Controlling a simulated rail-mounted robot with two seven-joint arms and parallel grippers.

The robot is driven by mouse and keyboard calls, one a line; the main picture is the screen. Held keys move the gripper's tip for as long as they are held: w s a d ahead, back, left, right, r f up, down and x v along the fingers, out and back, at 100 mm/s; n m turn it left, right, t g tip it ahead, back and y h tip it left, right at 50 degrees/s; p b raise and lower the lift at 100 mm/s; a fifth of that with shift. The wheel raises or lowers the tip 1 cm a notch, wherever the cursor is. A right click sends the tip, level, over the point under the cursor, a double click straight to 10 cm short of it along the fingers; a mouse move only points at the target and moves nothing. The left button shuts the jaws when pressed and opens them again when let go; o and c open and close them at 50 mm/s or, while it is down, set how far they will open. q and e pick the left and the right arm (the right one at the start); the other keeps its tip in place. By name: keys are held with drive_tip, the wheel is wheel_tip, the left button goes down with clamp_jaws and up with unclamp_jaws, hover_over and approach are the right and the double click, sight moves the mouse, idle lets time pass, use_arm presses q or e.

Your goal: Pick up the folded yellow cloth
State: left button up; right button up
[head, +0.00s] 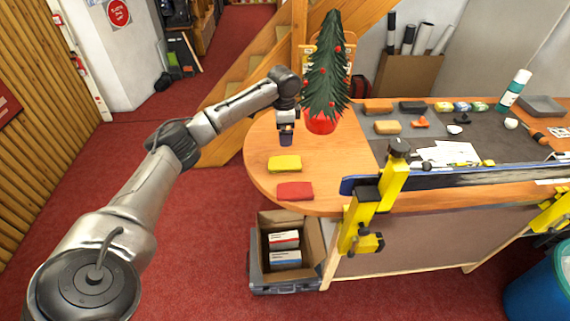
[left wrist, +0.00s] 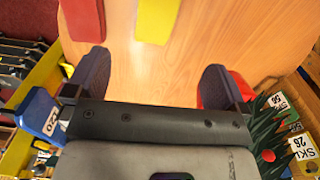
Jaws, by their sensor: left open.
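The folded yellow cloth (head: 284,163) lies flat on the left end of the wooden bench. In the left wrist view the yellow cloth (left wrist: 156,20) shows at the top edge, partly cut off, ahead of the fingertips. My left gripper (head: 286,140) points down above the bench, just behind the cloth as seen from the head. Its fingers (left wrist: 155,80) are spread wide, with only bare wood between them. The gripper and cloth are apart. My right gripper is in neither view.
A folded red cloth (head: 294,191) lies in front of the yellow one. A small decorated tree (head: 326,75) in a red pot (head: 321,123) stands close right of my left gripper. A yellow clamp (head: 392,185) holds a long blue-edged item at the bench front. An open box (head: 315,235) sits below.

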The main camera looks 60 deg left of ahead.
use_arm(q)
hover_over(283, 161)
drive_tip(key=f, duration=0.8)
drive_tip(key=shift+w+f, duration=0.2)
drive_tip(key=shift+w, duration=0.05)
drive_tip(key=shift+s+f, duration=0.15)
drive_tip(key=shift+f, duration=1.2)
drive_tip(key=shift+s+f, duration=0.1)
drive_tip(key=shift+f, duration=1.25)
drive_tip(key=c, duration=1)
drive_tip(key=shift+o, duration=0.2)
drive_tip(key=shift+r, duration=0.15)
drive_tip(key=shift+d+r, duration=0.1)
drive_tip(key=shift+r, duration=0.45)
drive_tip(key=r, duration=0.1)
drive_tip(key=w+r, duration=0.1)
drive_tip(key=r, duration=0.1)
drive_tip(key=shift+d+r, duration=0.1)
drive_tip(key=shift+r, duration=0.05)
drive_tip(key=w+d+r+b, duration=0.1)
drive_tip(key=w+d+r, duration=0.1)
drive_tip(key=w+r, duration=0.4)
drive_tip(key=w, duration=0.4)
drive_tip(key=shift+w+d+r, duration=0.15)
drive_tip(key=shift+w+r, duration=0.05)
drive_tip(key=shift+w, duration=0.05)
